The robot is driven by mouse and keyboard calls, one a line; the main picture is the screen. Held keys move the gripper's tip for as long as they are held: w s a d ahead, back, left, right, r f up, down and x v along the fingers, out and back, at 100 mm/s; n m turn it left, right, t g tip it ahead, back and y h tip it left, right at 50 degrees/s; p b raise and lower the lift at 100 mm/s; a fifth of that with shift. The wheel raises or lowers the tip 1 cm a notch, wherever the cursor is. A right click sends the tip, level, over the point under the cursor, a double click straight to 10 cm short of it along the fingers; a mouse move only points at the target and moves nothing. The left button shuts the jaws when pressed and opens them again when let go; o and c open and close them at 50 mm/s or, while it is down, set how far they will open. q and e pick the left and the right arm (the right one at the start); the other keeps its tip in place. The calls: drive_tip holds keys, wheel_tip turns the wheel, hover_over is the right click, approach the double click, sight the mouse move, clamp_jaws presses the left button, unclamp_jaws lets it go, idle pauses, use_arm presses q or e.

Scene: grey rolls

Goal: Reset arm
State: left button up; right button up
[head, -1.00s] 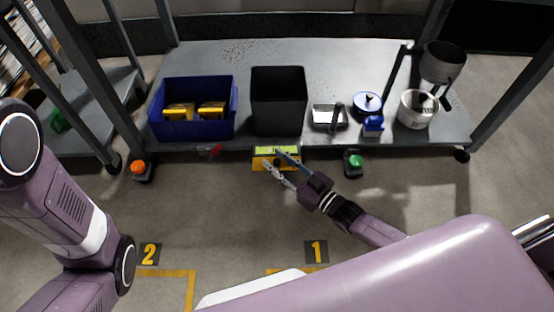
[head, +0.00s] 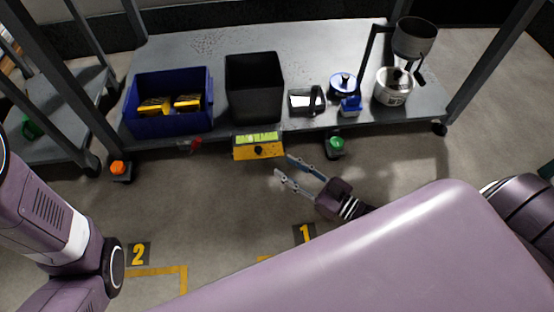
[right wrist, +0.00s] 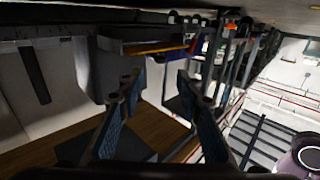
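My right gripper (head: 284,168) is in the head view, in front of the grey table and to the lower right of the yellow panel on its front edge. Its two fingers are apart with nothing between them. The right wrist view also shows the open fingers (right wrist: 158,90) with an empty gap. My left arm (head: 45,225) is at the left of the head view; its gripper is out of view.
The grey table (head: 210,55) holds a blue bin (head: 165,124) with yellow items, a black bin (head: 254,100), a white pot (head: 394,88) and a blue-lidded pot (head: 342,84). A yellow panel (head: 258,152), an orange button (head: 118,168) and a green button (head: 336,143) line its front. The floor before it is clear.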

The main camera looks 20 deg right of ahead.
drive_tip(key=shift+s+d, duration=0.2)
drive_tip(key=shift+s, duration=0.15)
idle(0.3)
